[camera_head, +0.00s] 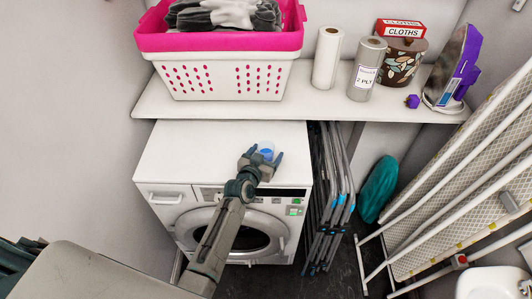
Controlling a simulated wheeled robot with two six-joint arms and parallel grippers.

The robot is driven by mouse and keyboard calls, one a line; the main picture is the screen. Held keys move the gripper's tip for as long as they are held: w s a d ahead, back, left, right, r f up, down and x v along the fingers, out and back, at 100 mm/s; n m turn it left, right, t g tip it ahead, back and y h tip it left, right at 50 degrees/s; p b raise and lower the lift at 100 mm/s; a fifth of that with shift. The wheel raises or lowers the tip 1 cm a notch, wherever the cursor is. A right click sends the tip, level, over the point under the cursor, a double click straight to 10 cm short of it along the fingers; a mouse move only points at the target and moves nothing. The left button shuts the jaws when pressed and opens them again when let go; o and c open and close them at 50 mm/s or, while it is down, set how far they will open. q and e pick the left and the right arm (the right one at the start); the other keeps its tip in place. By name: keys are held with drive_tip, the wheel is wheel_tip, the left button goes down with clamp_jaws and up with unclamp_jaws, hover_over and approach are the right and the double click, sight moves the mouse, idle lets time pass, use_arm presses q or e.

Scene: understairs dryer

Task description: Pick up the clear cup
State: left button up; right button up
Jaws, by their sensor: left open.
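The clear cup (267,147), with a blue tint inside, stands on the white top of the dryer (200,150), near its front right part. My left gripper (264,154) reaches over the dryer's front edge from below. Its jaws are open, with one finger to the left and one to the right of the cup's near side. The gripper partly hides the cup, and I cannot tell whether the fingers touch it. My right gripper is out of view.
A white shelf (220,112) above the dryer's back holds a pink and white laundry basket (225,80), paper rolls (327,58), a cloths box (400,28), a patterned tin (400,65) and an iron (453,70). Folded racks (330,200) stand right of the dryer. The dryer's left top is clear.

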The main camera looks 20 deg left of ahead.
use_arm(q)
drive_tip(key=c, duration=1.1)
drive_tip(key=shift+o, duration=0.2)
drive_tip(key=shift+r, duration=0.15)
